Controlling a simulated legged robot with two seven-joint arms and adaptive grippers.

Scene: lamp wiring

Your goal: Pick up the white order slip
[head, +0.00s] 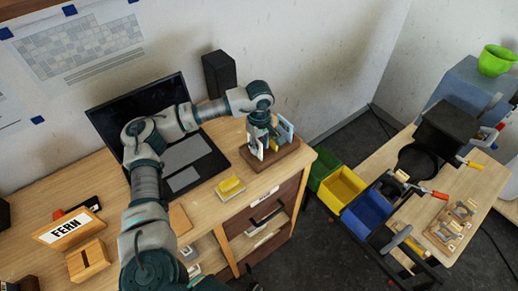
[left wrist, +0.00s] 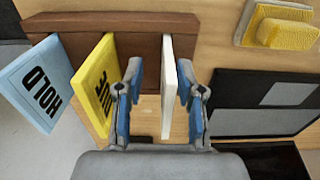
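The white order slip (left wrist: 168,85) stands upright in a dark wooden holder (left wrist: 110,25). In the left wrist view it is between the two fingers of my left gripper (left wrist: 158,95), closer to the right finger, with a clear gap to the left finger. The gripper is open around it. A yellow slip (left wrist: 98,85) stands just outside the left finger, and a blue slip (left wrist: 38,82) marked HOLD stands farther left. In the head view my left gripper (head: 262,142) reaches down over the holder (head: 284,160) on the desk. My right gripper is not in view.
A laptop (head: 184,155) lies open left of the holder. A yellow sponge-like block (head: 230,187) lies in front, and a black speaker (head: 219,73) stands behind. A FERN sign (head: 68,229) is at the left. Green, yellow and blue bins (head: 343,188) stand right of the desk.

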